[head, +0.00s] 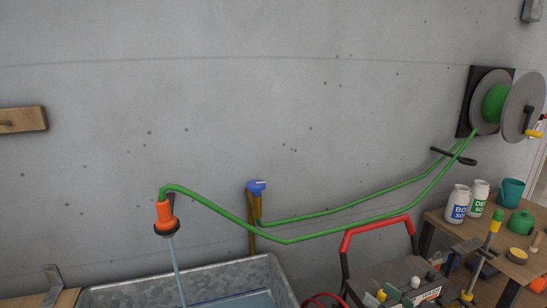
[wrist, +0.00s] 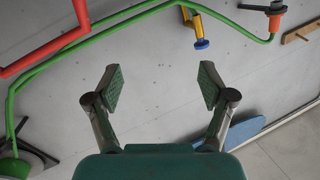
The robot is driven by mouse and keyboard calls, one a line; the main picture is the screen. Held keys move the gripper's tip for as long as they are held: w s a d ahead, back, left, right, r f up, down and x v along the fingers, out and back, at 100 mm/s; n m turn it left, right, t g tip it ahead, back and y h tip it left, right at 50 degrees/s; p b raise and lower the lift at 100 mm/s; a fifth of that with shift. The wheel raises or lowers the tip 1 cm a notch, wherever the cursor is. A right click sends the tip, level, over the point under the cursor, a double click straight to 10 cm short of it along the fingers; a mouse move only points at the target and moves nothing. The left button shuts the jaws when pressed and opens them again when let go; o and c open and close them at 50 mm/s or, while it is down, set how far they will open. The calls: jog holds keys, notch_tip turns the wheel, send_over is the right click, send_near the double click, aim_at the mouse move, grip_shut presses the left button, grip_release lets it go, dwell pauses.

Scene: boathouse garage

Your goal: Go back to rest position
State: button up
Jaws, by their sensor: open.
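My gripper (wrist: 160,85) is open and empty in the wrist view, its two fingers spread apart in front of the grey wall. It is not seen in the head view. A green hose (head: 335,226) runs from the wall reel (head: 495,103) to an orange nozzle (head: 164,215). A pale blue stream runs down from the nozzle into a galvanized tub (head: 265,268). The hose also shows in the wrist view (wrist: 108,29), beyond the fingers and apart from them. A brass tap with a blue knob (head: 257,187) stands behind the hose; it also shows in the wrist view (wrist: 201,44).
A machine with a red handle (head: 378,229) stands right of the tub. A wooden bench (head: 447,226) at right holds white bottles (head: 457,203), a teal mug (head: 511,191) and small items. A black hose guide (head: 453,156) juts from the wall. The wall's upper middle is clear.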

jog(key=s+a+f+m+h, duration=0.3)
jog(key=s+f+m+h, duration=0.35)
jog(key=f, duration=0.75)
jog(key=s+a+f+h, duration=0.1)
jog(key=s+f, duration=0.2)
jog(key=s, duration=0.4)
jog(key=s+f+h, duration=0.1)
jog(key=s+f, duration=0.3)
jog(key=s, duration=0.3)
jog(key=s+a+r+n, duration=0.1)
jog(key=s+r, duration=0.3)
jog(key=s, duration=0.8)
jog(key=s+a+r+n+h, duration=0.1)
jog(key=s+r, duration=0.3)
jog(key=s, duration=0.9)
jog(key=shift+r+n+t, duration=0.25)
jog(key=shift+n+t, duration=0.05)
jog(key=shift+n, duration=0.25)
